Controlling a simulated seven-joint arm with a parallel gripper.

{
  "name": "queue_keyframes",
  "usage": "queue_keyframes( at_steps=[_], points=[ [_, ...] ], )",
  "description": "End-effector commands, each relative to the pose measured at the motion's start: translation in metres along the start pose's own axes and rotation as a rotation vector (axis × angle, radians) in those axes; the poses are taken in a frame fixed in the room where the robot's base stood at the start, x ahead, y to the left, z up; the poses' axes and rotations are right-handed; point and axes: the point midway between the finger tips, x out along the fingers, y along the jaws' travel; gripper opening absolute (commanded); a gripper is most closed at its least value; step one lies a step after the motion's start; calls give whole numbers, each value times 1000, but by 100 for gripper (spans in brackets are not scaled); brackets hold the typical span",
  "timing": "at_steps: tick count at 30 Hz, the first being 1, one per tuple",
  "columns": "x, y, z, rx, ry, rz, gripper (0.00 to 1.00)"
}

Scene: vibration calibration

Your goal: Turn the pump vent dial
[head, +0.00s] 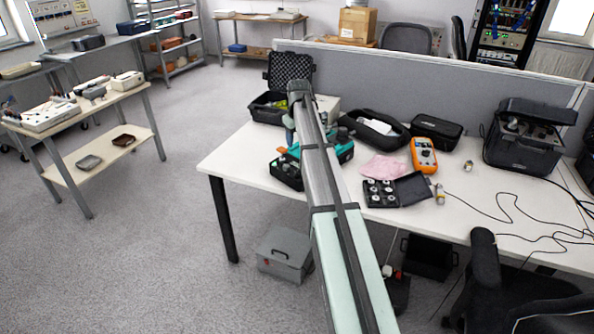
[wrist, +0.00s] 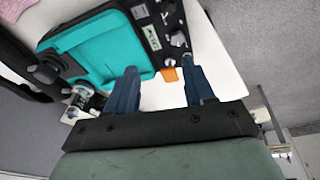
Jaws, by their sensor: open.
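The teal and black pump unit (head: 346,154) sits on the white table, partly hidden behind my arm in the head view. In the wrist view, the teal body (wrist: 100,48) lies ahead of and to the left of my gripper (wrist: 162,73). A dark round knob (wrist: 48,68) is at its left, and a small orange part (wrist: 168,74) shows between my fingertips, farther off. I cannot tell which part is the vent dial. My gripper is open, with its blue fingers apart and nothing held. In the head view, my arm hides most of the gripper.
On the white table (head: 237,152) are an open black case (head: 290,68), an orange meter (head: 424,155), a pink cloth (head: 384,167), a box of round weights (head: 380,193) and a black toolbox (head: 527,140). A grey partition (head: 450,90) runs behind. The table's front left corner is clear.

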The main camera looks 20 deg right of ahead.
Motion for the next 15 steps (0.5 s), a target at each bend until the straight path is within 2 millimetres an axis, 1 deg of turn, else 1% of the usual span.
queue_keyframes(
  at_steps=[1,5,8,12,15],
  points=[
    [0,5,-9,-57,-18,-11,53],
    [2,7,-14,-227,-67,-47,53],
    [2,6,-11,-377,-103,-84,53],
    [0,0,0,-607,-141,-145,53],
    [-2,-4,6,-744,-153,-181,53]
  ],
)
